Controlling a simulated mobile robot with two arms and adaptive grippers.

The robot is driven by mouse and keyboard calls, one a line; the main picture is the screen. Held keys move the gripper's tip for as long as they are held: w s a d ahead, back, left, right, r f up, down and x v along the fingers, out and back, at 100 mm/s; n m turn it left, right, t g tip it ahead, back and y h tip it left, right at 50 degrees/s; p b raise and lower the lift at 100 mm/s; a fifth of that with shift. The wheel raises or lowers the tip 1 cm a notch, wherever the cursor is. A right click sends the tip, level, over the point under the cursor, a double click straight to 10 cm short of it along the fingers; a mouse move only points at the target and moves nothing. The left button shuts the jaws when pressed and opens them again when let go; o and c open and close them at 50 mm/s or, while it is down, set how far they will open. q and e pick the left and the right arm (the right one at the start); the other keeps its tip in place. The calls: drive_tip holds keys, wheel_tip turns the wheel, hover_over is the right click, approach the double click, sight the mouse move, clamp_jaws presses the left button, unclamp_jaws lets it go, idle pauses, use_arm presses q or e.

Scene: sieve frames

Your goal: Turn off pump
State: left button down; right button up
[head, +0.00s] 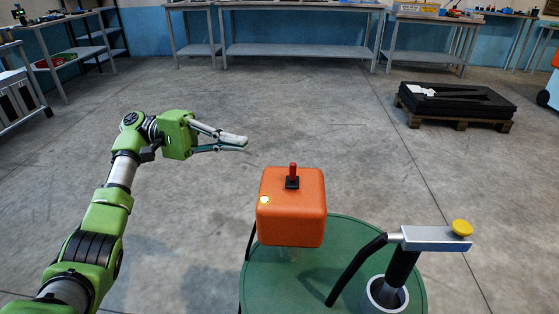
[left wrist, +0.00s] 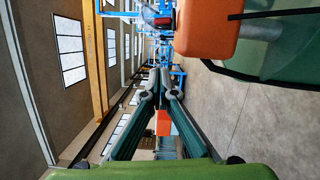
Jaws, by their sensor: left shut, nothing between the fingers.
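An orange box (head: 290,215) with rounded edges stands on a round green table (head: 230,290). On its top is a red-tipped switch (head: 293,170) on a black base, standing about upright. In the left wrist view the orange box (left wrist: 205,28) is at the top, right of the shut fingers (left wrist: 160,72). My right gripper is not in view.
On the table's right side stands a grey device (head: 435,239) with a yellow knob (head: 462,228) and a black tube (head: 355,268). A pallet with black foam (head: 455,103) lies on the floor behind. Workbenches (head: 300,50) line the back wall. The floor between is clear.

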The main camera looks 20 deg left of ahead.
sight(279, 174)
use_arm(q)
drive_tip(key=shift+d, duration=0.15)
drive_tip(key=s+d, duration=0.1)
drive_tip(key=d, duration=0.2)
drive_tip(key=s+d, duration=0.1)
drive_tip(key=d, duration=0.6)
drive_tip(key=shift+s+d+r, duration=0.15)
drive_tip(key=shift+s+r, duration=0.1)
drive_tip(key=shift+s, duration=0.15)
drive_tip(key=shift+s+d+r, duration=0.1)
drive_tip(key=shift+s+r, duration=0.05)
drive_tip(key=shift+s, duration=0.55)
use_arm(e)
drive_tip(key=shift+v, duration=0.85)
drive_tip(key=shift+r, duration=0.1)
